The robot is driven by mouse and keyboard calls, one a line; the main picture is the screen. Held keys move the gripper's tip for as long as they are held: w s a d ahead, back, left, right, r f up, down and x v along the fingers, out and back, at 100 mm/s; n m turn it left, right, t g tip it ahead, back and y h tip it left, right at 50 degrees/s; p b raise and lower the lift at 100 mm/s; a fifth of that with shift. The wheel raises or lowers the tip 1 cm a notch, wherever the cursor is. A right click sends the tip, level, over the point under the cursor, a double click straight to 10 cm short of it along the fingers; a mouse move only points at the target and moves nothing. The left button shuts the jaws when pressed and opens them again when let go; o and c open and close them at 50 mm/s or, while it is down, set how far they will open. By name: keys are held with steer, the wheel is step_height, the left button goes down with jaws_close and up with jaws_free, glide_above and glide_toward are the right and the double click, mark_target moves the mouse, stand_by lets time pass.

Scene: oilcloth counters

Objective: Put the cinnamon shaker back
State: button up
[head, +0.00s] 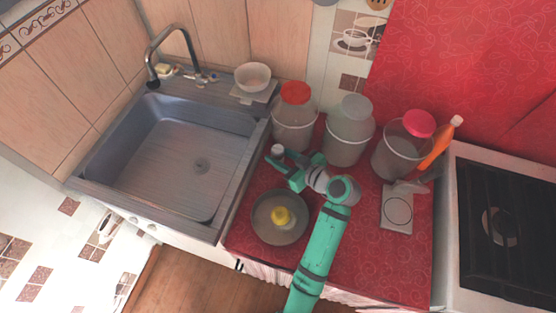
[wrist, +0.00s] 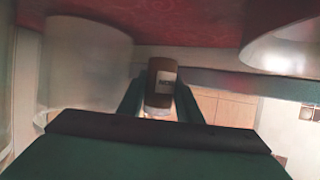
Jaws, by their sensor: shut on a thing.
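The cinnamon shaker is a small brown bottle with a pale label, seen between my fingers in the wrist view (wrist: 161,84). In the head view only its white cap (head: 278,150) shows clearly, since my gripper hides most of its body. My green gripper (head: 282,163) is shut on the shaker, near the left edge of the red counter beside the sink. The wrist picture looks inverted, with the red cloth at the top. I cannot tell whether the shaker's base touches the cloth.
Jars with red (head: 295,118), grey (head: 348,135) and pink (head: 404,145) lids stand along the back. A grey dish (head: 262,226) holding a yellow item lies in front. A pale square item (head: 397,211) lies right. The sink (head: 165,160) is left, the stove (head: 500,285) right.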

steer(key=shift+w+a+f, duration=0.1)
steer(key=shift+w+f, duration=0.2)
steer(key=shift+f, duration=1.65)
steer(key=shift+f, duration=0.1)
steer(key=o, duration=1.1)
steer(key=shift+c, duration=0.2)
steer(key=shift+r, duration=0.2)
steer(key=v, duration=1.2)
